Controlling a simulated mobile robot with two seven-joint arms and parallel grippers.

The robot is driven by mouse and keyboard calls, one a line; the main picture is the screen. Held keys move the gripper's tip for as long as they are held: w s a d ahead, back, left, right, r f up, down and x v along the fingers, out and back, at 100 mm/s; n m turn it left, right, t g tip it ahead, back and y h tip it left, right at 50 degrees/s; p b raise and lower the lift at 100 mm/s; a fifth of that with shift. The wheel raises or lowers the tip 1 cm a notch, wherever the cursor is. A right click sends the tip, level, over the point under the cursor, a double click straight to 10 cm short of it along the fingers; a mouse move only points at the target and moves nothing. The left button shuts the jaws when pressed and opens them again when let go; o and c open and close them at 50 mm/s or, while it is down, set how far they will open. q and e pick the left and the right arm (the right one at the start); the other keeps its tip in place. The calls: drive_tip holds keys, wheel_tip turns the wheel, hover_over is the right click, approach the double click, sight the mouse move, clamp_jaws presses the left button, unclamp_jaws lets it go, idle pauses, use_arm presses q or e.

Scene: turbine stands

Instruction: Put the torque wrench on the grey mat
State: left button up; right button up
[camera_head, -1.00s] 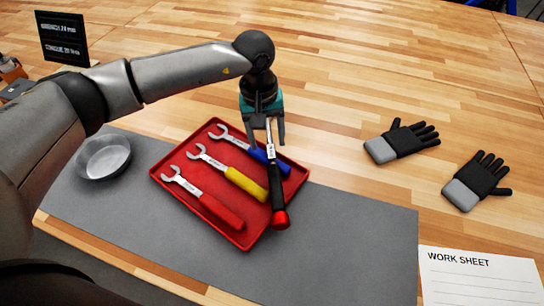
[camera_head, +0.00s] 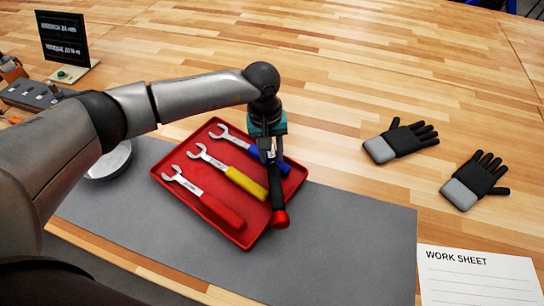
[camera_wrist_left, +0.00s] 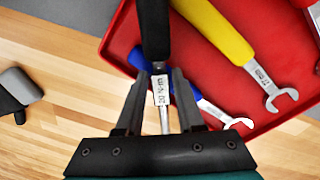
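The torque wrench (camera_head: 278,193) has a black handle with a red end and a labelled steel shaft. It lies along the right side of the red tray (camera_head: 238,236), its red end by the tray's rim. The handle also shows in the left wrist view (camera_wrist_left: 154,30). My left gripper (camera_head: 271,157) is down over the shaft. In the left wrist view its fingers (camera_wrist_left: 161,75) stand on either side of the shaft, with gaps visible, so it is open. The wrench's head is hidden by the gripper. The grey mat (camera_head: 345,250) lies under the tray. My right gripper is not shown.
Blue (camera_head: 240,138), yellow (camera_head: 245,184) and red (camera_head: 220,212) spanners lie in the tray. A metal dish (camera_head: 110,163) is partly behind my left arm. Two gloves (camera_head: 402,140) and a work sheet (camera_head: 478,278) lie to the right. The mat is bare right of the tray.

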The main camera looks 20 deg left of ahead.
use_arm(q)
clamp_jaws()
drive_tip(key=shift+r, duration=0.15)
idle(0.8)
